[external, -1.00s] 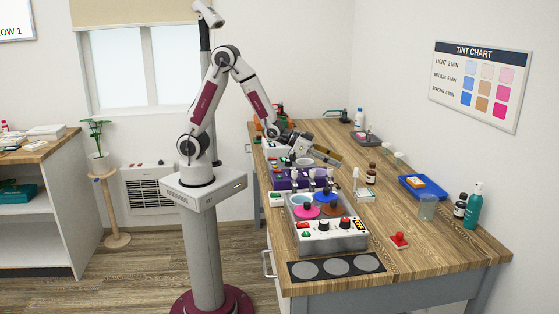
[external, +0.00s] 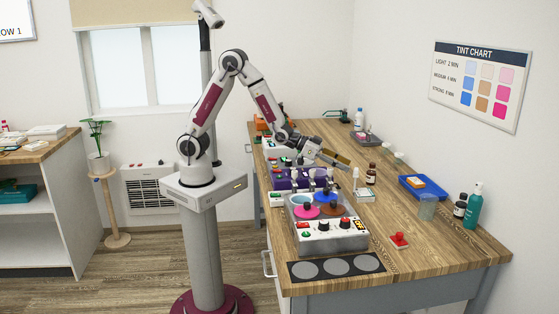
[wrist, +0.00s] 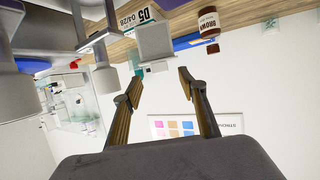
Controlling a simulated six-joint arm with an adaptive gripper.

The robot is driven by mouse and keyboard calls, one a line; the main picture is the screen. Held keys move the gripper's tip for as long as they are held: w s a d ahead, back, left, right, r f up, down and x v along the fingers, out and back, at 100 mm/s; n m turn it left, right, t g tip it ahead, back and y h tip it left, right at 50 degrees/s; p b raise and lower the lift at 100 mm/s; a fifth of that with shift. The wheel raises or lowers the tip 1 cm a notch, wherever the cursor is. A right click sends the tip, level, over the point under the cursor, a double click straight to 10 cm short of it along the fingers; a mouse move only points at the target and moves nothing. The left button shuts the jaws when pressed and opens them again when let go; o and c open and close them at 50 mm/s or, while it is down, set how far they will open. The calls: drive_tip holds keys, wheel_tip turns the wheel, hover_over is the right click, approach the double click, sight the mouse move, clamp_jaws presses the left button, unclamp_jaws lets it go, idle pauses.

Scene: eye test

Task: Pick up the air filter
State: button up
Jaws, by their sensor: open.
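I cannot pick out the air filter for sure in either view. My gripper (external: 344,161) is open and empty above the bench, just beyond and above the purple unit (external: 285,180) with several grey-topped handles. In the wrist view, its two tan-faced fingers (wrist: 160,78) are spread apart with nothing between them. A grey square-faced block (wrist: 154,41) shows beyond the fingertips, apart from them; what it is I cannot tell.
A white control box (external: 330,232) with knobs and coloured-lidded pots stands in front of the purple unit. A white grilled unit (external: 148,187) is by the wall. Bare wood (external: 440,246) lies front right.

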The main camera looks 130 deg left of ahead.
drive_tip(key=x, duration=0.3)
drive_tip(key=shift+w+a+f, duration=0.1)
idle(0.5)
clamp_jaws()
